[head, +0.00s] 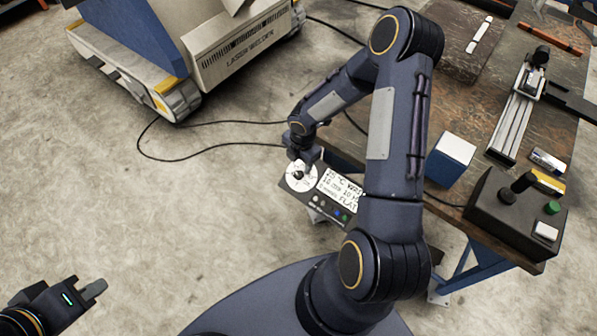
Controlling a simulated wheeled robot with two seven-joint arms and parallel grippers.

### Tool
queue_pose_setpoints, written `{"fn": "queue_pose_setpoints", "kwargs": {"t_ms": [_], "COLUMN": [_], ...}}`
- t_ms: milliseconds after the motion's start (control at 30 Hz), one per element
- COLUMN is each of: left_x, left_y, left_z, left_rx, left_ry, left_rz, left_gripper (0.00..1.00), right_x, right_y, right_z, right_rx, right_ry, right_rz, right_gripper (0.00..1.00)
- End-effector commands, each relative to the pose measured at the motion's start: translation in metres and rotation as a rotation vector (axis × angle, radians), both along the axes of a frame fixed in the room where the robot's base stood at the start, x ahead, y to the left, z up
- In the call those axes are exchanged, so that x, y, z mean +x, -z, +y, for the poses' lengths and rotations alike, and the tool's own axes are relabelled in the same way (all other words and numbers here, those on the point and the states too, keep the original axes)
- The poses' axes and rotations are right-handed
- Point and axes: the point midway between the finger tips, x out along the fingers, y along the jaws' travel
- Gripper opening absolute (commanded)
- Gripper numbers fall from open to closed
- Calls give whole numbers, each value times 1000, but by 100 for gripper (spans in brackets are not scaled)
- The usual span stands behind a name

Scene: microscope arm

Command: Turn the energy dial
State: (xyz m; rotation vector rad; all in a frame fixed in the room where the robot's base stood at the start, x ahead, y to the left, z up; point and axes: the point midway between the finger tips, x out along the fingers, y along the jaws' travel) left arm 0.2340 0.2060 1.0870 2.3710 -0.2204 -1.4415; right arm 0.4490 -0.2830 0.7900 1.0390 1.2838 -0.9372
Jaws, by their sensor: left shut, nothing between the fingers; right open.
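The energy dial (292,184) is a round white face with a dark centre knob, at the left end of a dark control panel (291,201). The panel has a white display (340,187) with black text and small coloured buttons below it. My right gripper (301,164) is open and points down over the dial, at or just above the knob. It hides the dial's upper part, and I cannot tell whether the fingers touch the knob. My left gripper (94,292) is shut and empty at the lower left, over bare floor, far from the panel.
A worn workbench (468,95) stands at the right. It carries a blue and white box (450,160), a linear rail (515,115) and a black joystick box (500,215). A laser welder (240,50) stands at the upper left, with cables on the floor. The left floor is clear.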

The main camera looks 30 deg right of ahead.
Motion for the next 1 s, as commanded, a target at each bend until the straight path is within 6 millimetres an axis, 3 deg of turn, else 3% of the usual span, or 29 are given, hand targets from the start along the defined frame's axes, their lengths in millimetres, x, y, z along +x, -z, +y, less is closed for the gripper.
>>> {"fn": "queue_pose_setpoints", "kwargs": {"t_ms": [400,800,1000], "left_x": [0,0,0], "left_y": [-4,-4,-4], "left_z": [0,0,0], "left_rx": [0,0,0], "left_ry": [0,0,0], "left_rz": [0,0,0], "left_gripper": [0,0,0], "right_x": [4,5,5], "right_y": [61,71,71], "right_z": [2,2,2], "right_rx": [0,-1,0], "right_ry": [0,2,2], "right_rz": [2,1,1], "right_gripper": [51,51,26]}}
